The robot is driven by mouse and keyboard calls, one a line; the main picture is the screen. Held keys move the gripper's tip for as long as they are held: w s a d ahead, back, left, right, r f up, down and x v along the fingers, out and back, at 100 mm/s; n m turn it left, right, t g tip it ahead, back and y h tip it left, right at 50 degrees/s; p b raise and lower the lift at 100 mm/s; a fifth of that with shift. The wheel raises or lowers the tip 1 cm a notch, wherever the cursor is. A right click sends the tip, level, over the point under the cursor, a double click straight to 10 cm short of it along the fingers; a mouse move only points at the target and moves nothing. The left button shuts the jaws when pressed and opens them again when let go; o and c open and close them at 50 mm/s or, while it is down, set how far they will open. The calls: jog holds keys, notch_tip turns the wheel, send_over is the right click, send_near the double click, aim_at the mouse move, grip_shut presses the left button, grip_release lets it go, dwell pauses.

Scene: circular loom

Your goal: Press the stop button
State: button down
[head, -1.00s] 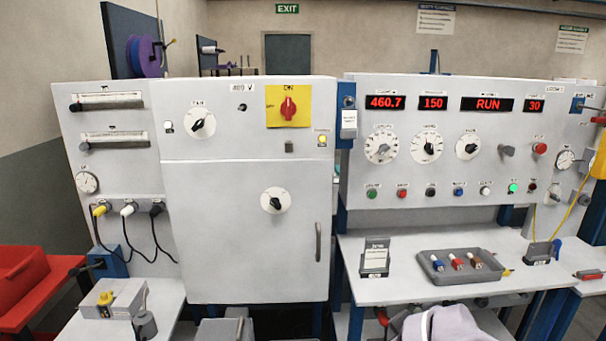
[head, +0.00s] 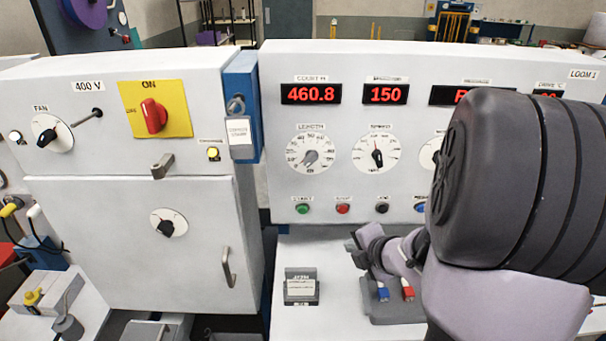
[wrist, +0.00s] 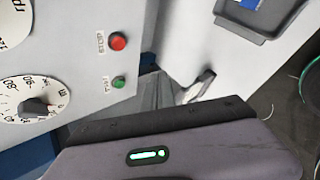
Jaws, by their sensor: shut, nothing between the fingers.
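The red stop button (head: 342,208) sits in the button row on the loom's right-hand panel, beside the green start button (head: 302,208). The wrist view shows the red button (wrist: 118,41) and the green button (wrist: 119,82) close together, both uncovered. My gripper (head: 356,243) is shut and empty. In the head view it appears just below the red button, over the shelf. I see no contact with the button, but the exact gap is hard to judge. My arm hides the right part of the panel.
Black (head: 382,208) and blue (head: 420,207) buttons continue the row to the right. A length dial (head: 310,152) is above. On the shelf stand a card holder (head: 301,287) and a grey tray (head: 385,314) with colored plugs, partly behind my arm.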

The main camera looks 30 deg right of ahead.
aim_at(343, 210)
jog(key=w+d+p, duration=0.2)
jog(key=w+d, duration=0.2)
jog(key=w, duration=0.3)
jog(key=shift+w+d+n, duration=0.2)
jog(key=shift+w+n, duration=0.1)
jog(key=shift+w, duration=0.05)
dwell(0.4)
jog(key=shift+w+r, duration=0.1)
dwell(1.8)
jog(key=shift+w+d, duration=0.2)
jog(key=shift+w, duration=0.05)
jog(key=shift+w+d, duration=0.25)
jog(key=shift+w, duration=0.15)
dwell(0.7)
jog(key=shift+s+a, duration=0.45)
jog(key=shift+s, duration=0.35)
